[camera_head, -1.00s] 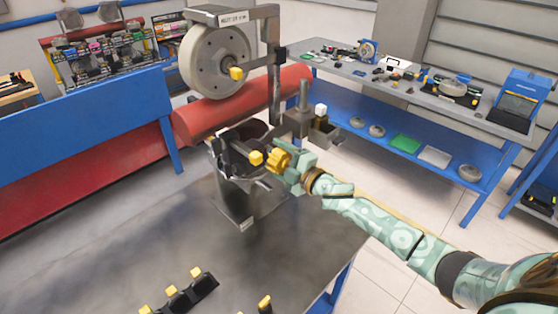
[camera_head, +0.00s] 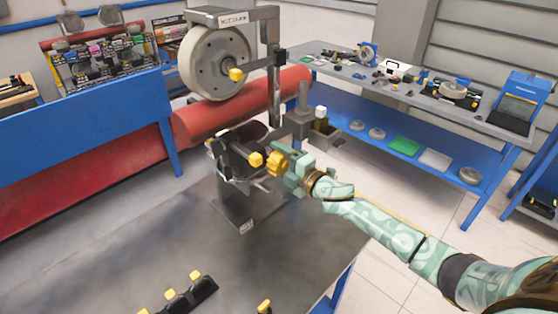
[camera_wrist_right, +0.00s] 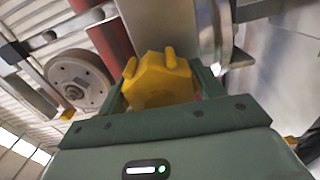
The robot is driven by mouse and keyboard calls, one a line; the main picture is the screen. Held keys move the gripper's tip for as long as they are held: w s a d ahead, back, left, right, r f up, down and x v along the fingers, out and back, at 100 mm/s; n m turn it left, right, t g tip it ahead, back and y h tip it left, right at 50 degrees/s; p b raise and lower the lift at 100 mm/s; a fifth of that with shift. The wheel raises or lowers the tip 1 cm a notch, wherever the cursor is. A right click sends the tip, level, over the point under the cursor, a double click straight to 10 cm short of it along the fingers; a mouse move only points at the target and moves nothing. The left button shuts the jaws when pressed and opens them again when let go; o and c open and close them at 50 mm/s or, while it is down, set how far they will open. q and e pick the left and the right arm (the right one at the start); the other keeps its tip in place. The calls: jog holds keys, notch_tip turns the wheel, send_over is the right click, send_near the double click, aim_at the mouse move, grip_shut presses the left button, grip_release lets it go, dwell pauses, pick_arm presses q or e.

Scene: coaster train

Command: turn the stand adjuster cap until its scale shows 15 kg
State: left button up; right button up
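A faceted yellow knob (camera_head: 277,163), which I take for the adjuster cap, sits on the right side of the grey metal stand (camera_head: 250,208). My right gripper (camera_head: 284,162) reaches it from the right. In the right wrist view the yellow cap (camera_wrist_right: 160,80) lies between the two green fingers (camera_wrist_right: 162,88) and nearly fills the gap. I cannot tell whether both fingers press on it. No scale or kg number is readable in either view. My left gripper is not in view.
A second yellow knob (camera_head: 256,160) is close to the left of the cap. A large grey wheel (camera_head: 217,62) hangs on the frame above. A black holder with yellow-topped parts (camera_head: 190,292) lies on the grey table (camera_head: 120,265). A blue-framed shelf (camera_head: 400,130) stands behind at right.

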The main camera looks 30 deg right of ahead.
jog(key=o, duration=0.4)
jog(key=shift+c, duration=0.2)
jog(key=b+v, duration=0.2)
jog(key=v, duration=1.4)
jog(key=shift+s, duration=0.2)
jog(key=shift+d+f, duration=0.15)
